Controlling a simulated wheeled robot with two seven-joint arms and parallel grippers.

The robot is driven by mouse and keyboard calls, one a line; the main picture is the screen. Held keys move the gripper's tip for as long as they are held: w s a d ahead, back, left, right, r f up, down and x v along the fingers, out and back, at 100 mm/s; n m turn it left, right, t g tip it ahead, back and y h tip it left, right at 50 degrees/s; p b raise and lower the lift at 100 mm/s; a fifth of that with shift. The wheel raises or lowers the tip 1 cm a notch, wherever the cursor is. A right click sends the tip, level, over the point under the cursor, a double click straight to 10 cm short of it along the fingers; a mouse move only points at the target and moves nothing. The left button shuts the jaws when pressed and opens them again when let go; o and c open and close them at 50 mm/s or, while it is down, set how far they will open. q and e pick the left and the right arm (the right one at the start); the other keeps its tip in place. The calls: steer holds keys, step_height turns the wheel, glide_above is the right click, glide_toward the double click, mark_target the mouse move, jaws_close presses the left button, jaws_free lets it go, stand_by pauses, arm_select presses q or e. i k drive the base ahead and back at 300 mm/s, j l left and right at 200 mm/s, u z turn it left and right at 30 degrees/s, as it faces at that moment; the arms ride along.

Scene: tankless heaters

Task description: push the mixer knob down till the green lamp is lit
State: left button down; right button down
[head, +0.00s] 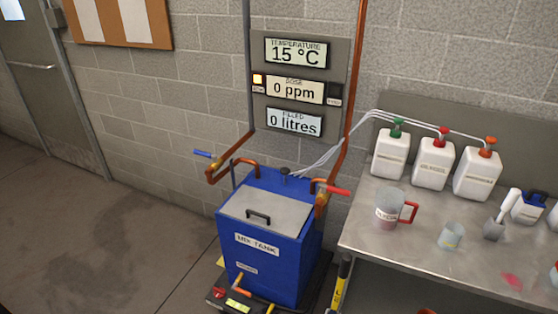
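The blue mix tank (272,250) stands against the block wall, labelled MIX TANK, with a grey lid (266,212) shut on top. A dark base (215,304) lies at its foot, with a red part (219,293) and a small yellow-green patch (238,304). I cannot tell whether the red part is the mixer knob. On the wall panel, a left lamp (258,79) glows pale yellow and a right lamp (335,91) is dark. No clearly lit green lamp shows. Neither of my grippers is in view.
Copper pipes with a blue lever (202,153) and a red lever (339,190) flank the tank. A metal bench (390,244) on the right holds white jugs, a mug and a scoop. A yellow-black bar (340,285) stands between. The floor at left is clear.

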mark_target(285, 172)
steer(key=i+j, duration=0.25)
steer(key=i+j+z, duration=0.15)
steer(key=i+j, duration=0.3)
steer(key=j, duration=0.25)
steer(key=i+j+z, duration=0.1)
steer(key=i+j, duration=0.35)
steer(key=j, duration=0.2)
steer(key=i+j+z, duration=0.15)
steer(key=j, duration=0.25)
steer(key=i+j, duration=0.25)
steer(key=i+j+z, duration=0.1)
steer(key=j, duration=0.35)
steer(key=i, duration=0.1)
